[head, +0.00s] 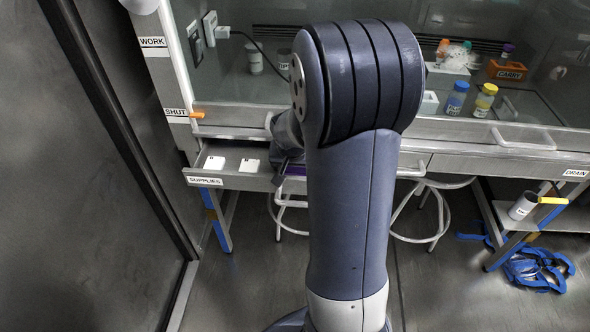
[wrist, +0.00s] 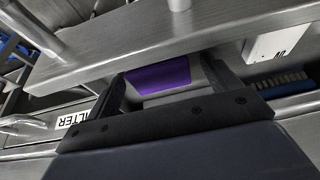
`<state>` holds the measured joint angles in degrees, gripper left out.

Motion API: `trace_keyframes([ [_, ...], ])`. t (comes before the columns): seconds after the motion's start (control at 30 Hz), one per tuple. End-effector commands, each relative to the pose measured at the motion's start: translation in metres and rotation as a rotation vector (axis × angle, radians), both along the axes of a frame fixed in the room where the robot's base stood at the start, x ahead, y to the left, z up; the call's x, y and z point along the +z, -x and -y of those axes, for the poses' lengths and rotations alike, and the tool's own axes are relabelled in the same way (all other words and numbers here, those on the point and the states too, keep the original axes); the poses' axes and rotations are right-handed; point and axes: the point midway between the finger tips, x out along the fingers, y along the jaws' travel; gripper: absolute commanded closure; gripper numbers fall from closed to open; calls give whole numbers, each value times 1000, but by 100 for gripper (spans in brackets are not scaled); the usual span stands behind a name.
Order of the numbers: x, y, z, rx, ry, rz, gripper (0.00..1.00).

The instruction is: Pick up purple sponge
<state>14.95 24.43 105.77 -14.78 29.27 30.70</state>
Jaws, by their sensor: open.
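The purple sponge (wrist: 160,75) shows in the wrist view between the two fingers of my gripper (wrist: 163,70). The fingers are apart, one on each side of it, and I cannot tell whether they touch it. My arm hides most of the sponge and the gripper there.
Two white items (head: 215,163) lie in the drawer's left part. The cabinet above holds a blue-capped bottle (head: 457,98), a yellow-capped bottle (head: 485,98) and an orange CARRY rack (head: 507,71). Stools (head: 420,240) stand below the bench. A dark wall (head: 80,190) is at left.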

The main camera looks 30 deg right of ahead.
Motion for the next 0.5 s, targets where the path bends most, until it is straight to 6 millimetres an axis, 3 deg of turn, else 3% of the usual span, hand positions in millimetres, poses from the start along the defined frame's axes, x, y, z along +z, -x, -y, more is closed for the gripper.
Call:
trace_keyframes([
  [0.13, 0, 0, 0, 0, 1, 1, 15],
  [0.5, 1, 0, 0, 0, 0, 0, 46],
])
